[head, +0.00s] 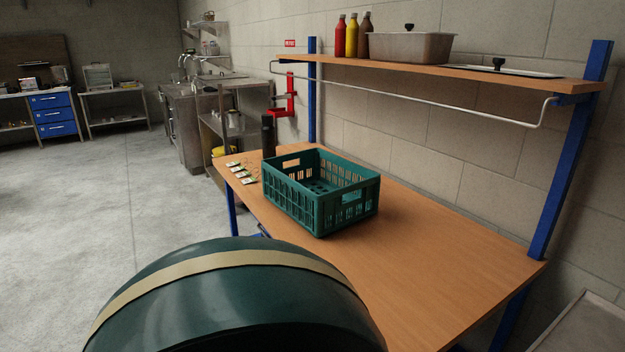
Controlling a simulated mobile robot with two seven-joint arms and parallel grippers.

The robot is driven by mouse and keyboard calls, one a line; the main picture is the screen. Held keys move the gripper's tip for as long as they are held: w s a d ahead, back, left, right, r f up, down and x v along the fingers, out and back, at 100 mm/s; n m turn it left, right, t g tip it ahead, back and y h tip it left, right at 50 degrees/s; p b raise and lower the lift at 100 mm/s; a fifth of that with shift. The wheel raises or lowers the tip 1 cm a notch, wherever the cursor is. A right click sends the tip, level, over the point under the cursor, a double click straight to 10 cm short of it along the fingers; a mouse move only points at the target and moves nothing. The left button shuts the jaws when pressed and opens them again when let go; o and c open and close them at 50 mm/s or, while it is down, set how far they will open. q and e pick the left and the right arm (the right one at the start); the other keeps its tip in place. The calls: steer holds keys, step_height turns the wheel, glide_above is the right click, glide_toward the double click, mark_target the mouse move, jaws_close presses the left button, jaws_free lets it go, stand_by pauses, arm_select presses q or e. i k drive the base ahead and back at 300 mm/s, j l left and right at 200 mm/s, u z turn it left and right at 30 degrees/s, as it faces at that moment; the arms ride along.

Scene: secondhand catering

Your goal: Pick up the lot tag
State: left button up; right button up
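Several small flat cards, pale with green and dark marks, lie in a row at the far left end of the wooden table; they look like lot tags (243,175). They are too small to read, and I cannot tell which one is the lot tag. A green plastic crate (292,208) with slotted walls stands on the table just right of the cards. Its inside is only partly visible. Neither of my grippers is in view, so I cannot see whether they hold anything.
A dark cylindrical bottle (268,135) stands behind the cards by the crate. The wooden table (440,250) is bare right of the crate. Above it, a shelf (440,72) holds bottles (352,36), a metal pan (410,47) and a flat lid. Blue posts (570,150) flank it. Open floor lies left.

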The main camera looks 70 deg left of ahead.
mark_target(251, 178)
steer(key=u, duration=2.75)
steer(key=z, duration=2.9)
steer(key=u, duration=2.9)
